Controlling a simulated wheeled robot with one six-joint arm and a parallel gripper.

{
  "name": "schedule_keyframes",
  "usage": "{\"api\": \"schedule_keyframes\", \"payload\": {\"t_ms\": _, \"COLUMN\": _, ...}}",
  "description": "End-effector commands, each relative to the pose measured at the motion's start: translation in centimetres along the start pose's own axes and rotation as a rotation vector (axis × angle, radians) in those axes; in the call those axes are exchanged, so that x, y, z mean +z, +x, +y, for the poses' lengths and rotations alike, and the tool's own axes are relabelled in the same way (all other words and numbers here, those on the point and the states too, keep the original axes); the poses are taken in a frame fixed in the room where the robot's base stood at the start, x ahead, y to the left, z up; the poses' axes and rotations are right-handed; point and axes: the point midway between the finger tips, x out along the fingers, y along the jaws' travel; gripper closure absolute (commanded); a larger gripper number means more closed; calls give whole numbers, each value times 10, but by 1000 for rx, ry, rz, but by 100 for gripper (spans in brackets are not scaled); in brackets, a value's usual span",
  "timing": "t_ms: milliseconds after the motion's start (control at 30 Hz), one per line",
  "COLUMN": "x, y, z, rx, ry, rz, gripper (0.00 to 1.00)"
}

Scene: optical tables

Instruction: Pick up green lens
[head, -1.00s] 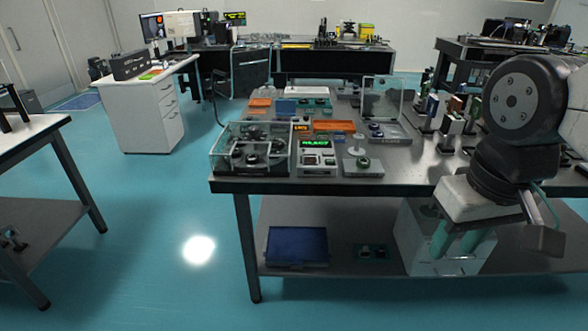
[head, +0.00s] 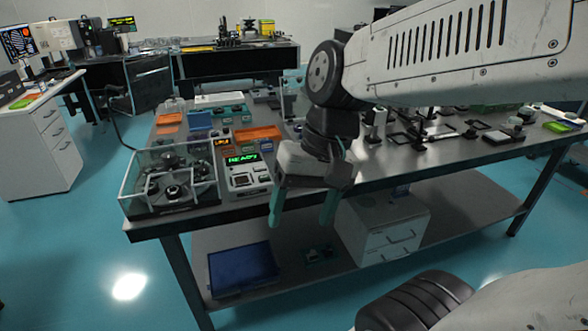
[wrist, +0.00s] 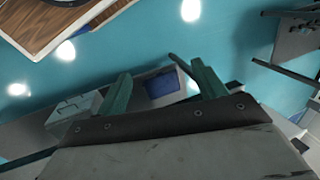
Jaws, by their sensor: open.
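I cannot make out a green lens for certain in either current view. The workbench (head: 385,188) holds many small optical parts, and my arm hides part of its middle. My gripper (head: 301,212) hangs in front of the workbench's near edge, with its two green fingers apart and nothing between them. In the wrist view my gripper (wrist: 160,78) also shows open and empty, with floor and the lower shelf beyond the fingers.
A clear case (head: 168,182) with dark round parts stands at the workbench's left corner. Beside it is a device with a green "READY" display (head: 243,158). A blue box (head: 242,268) and a white drawer unit (head: 383,225) sit on the lower shelf. Floor at left is clear.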

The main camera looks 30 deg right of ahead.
Motion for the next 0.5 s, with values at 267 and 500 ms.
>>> {"api": "schedule_keyframes", "payload": {"t_ms": 267, "x": -112, "y": 30, "z": -18, "rx": -516, "ry": 738, "rz": -155, "gripper": 30}}
{"api": "schedule_keyframes", "payload": {"t_ms": 500, "x": -234, "y": 52, "z": 55, "rx": -944, "ry": 1430, "rz": -185, "gripper": 30}}
